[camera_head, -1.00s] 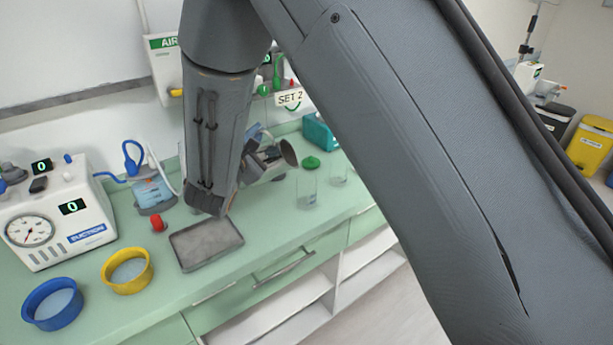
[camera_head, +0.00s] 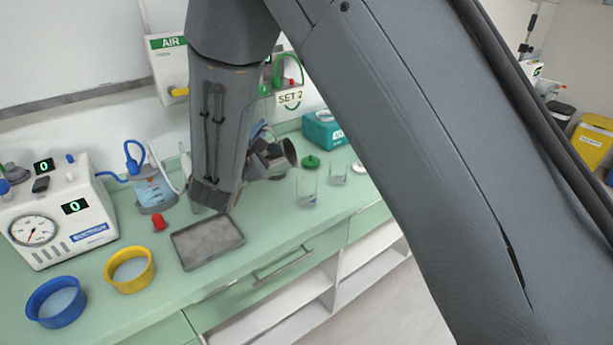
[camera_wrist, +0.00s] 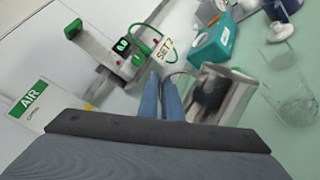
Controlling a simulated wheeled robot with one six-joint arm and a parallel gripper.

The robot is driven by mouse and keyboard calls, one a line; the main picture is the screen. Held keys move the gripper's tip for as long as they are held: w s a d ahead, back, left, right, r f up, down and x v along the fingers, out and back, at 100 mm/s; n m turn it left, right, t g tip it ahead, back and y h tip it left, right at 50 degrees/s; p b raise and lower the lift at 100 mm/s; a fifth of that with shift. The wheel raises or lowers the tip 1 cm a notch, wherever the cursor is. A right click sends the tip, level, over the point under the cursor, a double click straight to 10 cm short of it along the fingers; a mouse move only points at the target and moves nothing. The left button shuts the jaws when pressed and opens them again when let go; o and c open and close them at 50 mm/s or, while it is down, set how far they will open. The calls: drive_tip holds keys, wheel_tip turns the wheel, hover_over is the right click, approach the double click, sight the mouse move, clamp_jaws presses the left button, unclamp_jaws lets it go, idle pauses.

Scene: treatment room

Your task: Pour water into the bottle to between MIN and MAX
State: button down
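A grey metal jug (camera_head: 274,158) hangs above the counter, tipped with its dark round mouth to the right. In the wrist view, the jug (camera_wrist: 237,97) is right beside the two blue fingers of my gripper (camera_wrist: 161,98), which are close together at its handle. In the head view my wrist hides most of the gripper (camera_head: 259,136). A clear open bottle (camera_head: 307,188) stands on the counter right of and below the jug; it also shows in the wrist view (camera_wrist: 291,100). A green lid (camera_head: 311,161) lies behind it. MIN and MAX marks and any water level are unreadable.
A second clear vessel (camera_head: 337,174) stands right of the bottle, near a teal box (camera_head: 322,130). A grey tray (camera_head: 207,243), red cap (camera_head: 159,221), yellow bowl (camera_head: 130,270), blue bowl (camera_head: 55,302) and suction unit (camera_head: 62,222) are left. The wall holds a SET 2 sign (camera_head: 290,97).

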drive_tip(key=shift+s+d+r+m+p, duration=0.15)
drive_tip(key=shift+d+r+m+p, duration=0.35)
drive_tip(key=shift+d+r+m, duration=0.15)
idle(2.1)
drive_tip(key=shift+d, duration=0.25)
idle(0.5)
drive_tip(key=shift+a, duration=0.2)
drive_tip(key=a+f+n+b, duration=0.2)
drive_tip(key=a+f+n, duration=0.1)
drive_tip(key=shift+w+f+b, duration=0.2)
drive_tip(key=shift+w+b, duration=0.15)
drive_tip(key=shift+a+f+n, duration=0.2)
drive_tip(key=shift+n, duration=0.15)
drive_tip(key=shift+a+f+n+b, duration=0.2)
drive_tip(key=shift+f+n+b, duration=0.1)
drive_tip(key=shift+f+n, duration=0.1)
idle(0.4)
